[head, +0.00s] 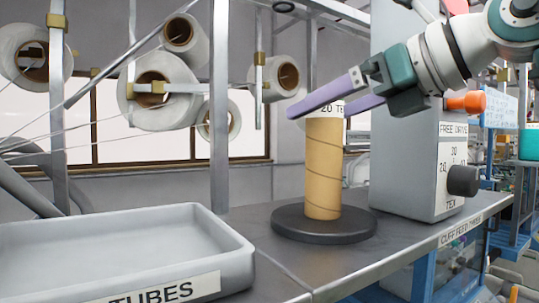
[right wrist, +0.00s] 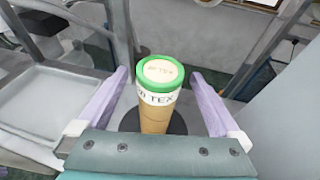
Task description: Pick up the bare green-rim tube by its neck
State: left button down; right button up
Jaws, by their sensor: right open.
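The bare green-rim tube (head: 322,170) is a brown cardboard cylinder with a spiral seam and a white "20 TEX" band near its top. It stands upright on a round dark base (head: 290,222) on the metal counter. Its green rim (right wrist: 160,86) shows in the right wrist view but is hidden behind the finger in the head view. My right gripper (head: 318,108) is open, its lilac fingers on either side of the tube's top. In the right wrist view (right wrist: 160,76) a gap shows between the tube and each finger. My left gripper is not in view.
A grey tray (head: 228,262) labelled "TUBES" lies at front left. A grey machine box (head: 400,180) with a dark knob (head: 462,181) stands close to the right. Large white yarn cones (head: 190,105) hang on a metal frame behind. The counter (head: 385,245) is clear in front.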

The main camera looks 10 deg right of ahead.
jog(key=shift+w+a+f, duration=0.1)
jog(key=shift+w+a, duration=0.1)
jog(key=shift+w, duration=0.1)
jog(key=shift+s, duration=0.1)
jog(key=shift+c, duration=0.4)
grip_shut()
